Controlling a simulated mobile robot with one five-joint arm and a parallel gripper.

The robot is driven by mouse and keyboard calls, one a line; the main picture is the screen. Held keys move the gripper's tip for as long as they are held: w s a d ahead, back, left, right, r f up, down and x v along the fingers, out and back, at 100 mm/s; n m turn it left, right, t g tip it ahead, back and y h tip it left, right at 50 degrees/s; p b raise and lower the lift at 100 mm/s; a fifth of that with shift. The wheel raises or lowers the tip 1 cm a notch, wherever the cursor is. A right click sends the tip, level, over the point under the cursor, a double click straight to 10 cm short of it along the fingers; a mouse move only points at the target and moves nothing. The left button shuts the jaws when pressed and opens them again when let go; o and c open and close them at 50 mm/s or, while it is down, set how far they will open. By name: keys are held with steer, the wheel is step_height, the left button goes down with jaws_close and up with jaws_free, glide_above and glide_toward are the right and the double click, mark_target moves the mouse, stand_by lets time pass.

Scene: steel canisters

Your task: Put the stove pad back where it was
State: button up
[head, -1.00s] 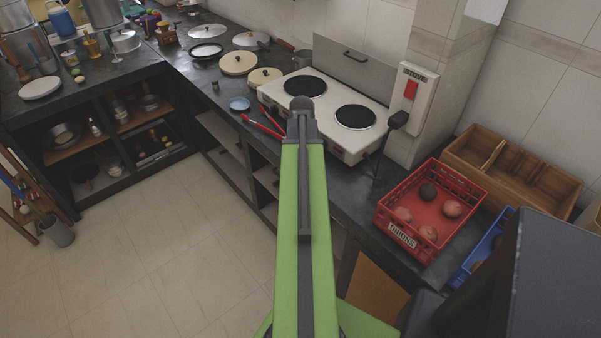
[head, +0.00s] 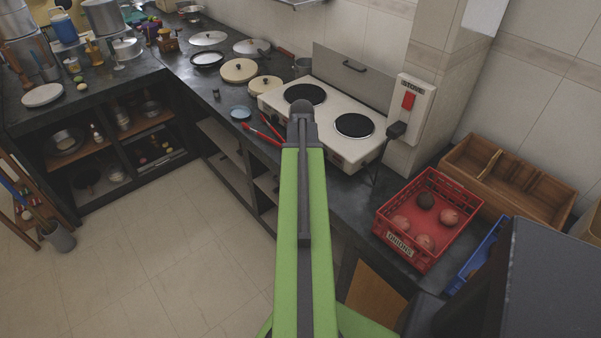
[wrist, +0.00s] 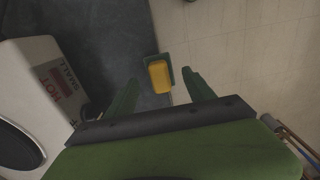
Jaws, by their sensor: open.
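A small yellow pad with a green backing (wrist: 159,75), likely the stove pad, shows in the wrist view at the counter's edge. Whether it rests on the counter or lies beyond the edge, I cannot tell. My gripper (wrist: 160,79) is open, its two green fingers apart, with the pad seen between and a little past the fingertips. No contact shows. In the head view my green arm hides the gripper and the pad. The white two-plate stove (head: 322,122) stands on the counter; its corner with a red label (wrist: 60,82) is left in the wrist view.
A red crate (head: 385,242) with several round vegetables stands right of the stove, a wooden box (head: 462,160) behind it. Red-handled tools (head: 262,135) and a blue dish (head: 240,112) lie left of the stove. The floor (head: 150,240) at left is clear.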

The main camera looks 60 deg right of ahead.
step_height(320, 180, up, 10)
steer(key=p, duration=0.8)
steer(key=shift+f, duration=0.25)
